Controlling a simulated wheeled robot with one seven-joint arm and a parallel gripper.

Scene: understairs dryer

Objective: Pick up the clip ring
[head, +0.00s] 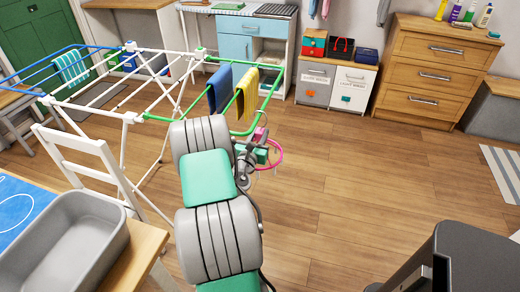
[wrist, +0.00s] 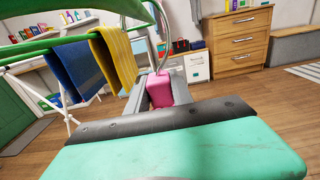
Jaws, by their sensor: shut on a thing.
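The clip ring (head: 281,154) is a pink hoop with small clips hanging from it, seen beyond the end of my arm in the head view. A pink block, part of the clip ring (wrist: 160,91), sits between the grey fingers of my gripper (wrist: 161,99) in the wrist view. My gripper (head: 258,143) is shut on this pink part, beside the green rail end of the drying rack. A thin grey curved hook rises above the block in the wrist view. Most of the hoop is hidden there by my gripper.
The drying rack (head: 130,117) stands left, with a blue cloth (head: 219,90) and a yellow cloth (head: 247,95) on its green rail close to my gripper. A chair (head: 85,145) and grey tub (head: 65,243) are nearer.

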